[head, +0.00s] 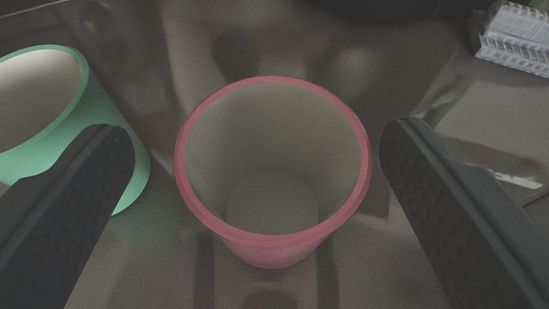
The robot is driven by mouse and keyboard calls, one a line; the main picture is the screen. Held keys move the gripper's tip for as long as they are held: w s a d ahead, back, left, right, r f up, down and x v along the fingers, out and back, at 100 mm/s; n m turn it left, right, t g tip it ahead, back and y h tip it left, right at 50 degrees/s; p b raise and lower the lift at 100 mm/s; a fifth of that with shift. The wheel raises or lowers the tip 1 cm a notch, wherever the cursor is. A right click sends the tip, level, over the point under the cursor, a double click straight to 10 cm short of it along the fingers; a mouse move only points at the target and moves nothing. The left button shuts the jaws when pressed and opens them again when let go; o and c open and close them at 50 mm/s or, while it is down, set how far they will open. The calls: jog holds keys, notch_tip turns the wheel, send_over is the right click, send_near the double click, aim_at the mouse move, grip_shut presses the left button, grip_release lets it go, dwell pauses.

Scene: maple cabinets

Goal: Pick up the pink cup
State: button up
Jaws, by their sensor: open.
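The pink cup (272,250) stands upright in the middle of the head view, its pale inside visible and empty. My gripper (258,145) is open, with one dark finger on each side of the cup. The left finger (85,190) and the right finger (440,190) both appear clear of the cup's rim, with a wider gap on the left. Whether the fingertips are level with the cup or above it is hard to tell.
A green cup (118,165) stands close at the left, partly hidden behind my left finger. A white ribbed object (515,38) is at the top right, above a flat light item with a green edge (490,125). A dark object (390,8) is at the top. The grey surface beyond the pink cup is clear.

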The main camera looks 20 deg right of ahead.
aim_at(270, 111)
jog(key=x, duration=0.3)
jog(key=shift+d+f, duration=0.25)
jog(key=shift+d, duration=0.05)
jog(key=shift+w+d+f, duration=0.1)
jog(key=shift+w+f, duration=0.1)
jog(key=shift+w, duration=0.3)
jog(key=c, duration=1.1)
jog(key=shift+r, duration=0.1)
jog(key=shift+c, duration=0.2)
